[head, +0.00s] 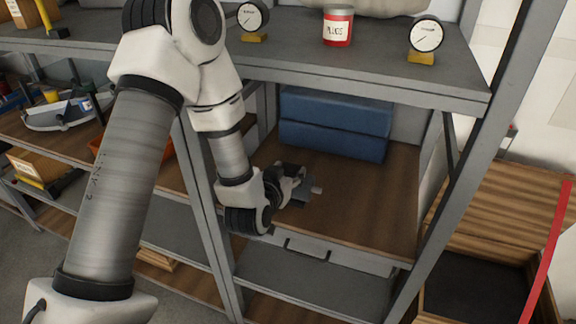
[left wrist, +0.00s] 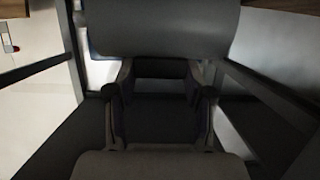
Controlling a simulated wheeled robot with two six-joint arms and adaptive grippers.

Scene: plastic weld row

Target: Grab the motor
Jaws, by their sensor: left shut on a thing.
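My left gripper (head: 297,184) reaches into the middle bay of the shelf rack, low over the brown wooden shelf board. It is shut on a small dark grey-blue body with a light stub at its right end, which I take to be the motor (head: 308,194). The fingers and wrist hide much of it. In the left wrist view the left gripper (left wrist: 160,100) has a finger on each side of the dark motor (left wrist: 160,120). That view is dim, and I cannot tell whether the motor touches the board. My right gripper is not in view.
Blue boxes (head: 335,124) stand at the back of the same bay. The upper grey shelf (head: 380,72) hangs above, with two gauges and a red can (head: 338,27). Rack posts flank the bay. The board right of the gripper is clear. A wooden crate (head: 500,215) stands at right.

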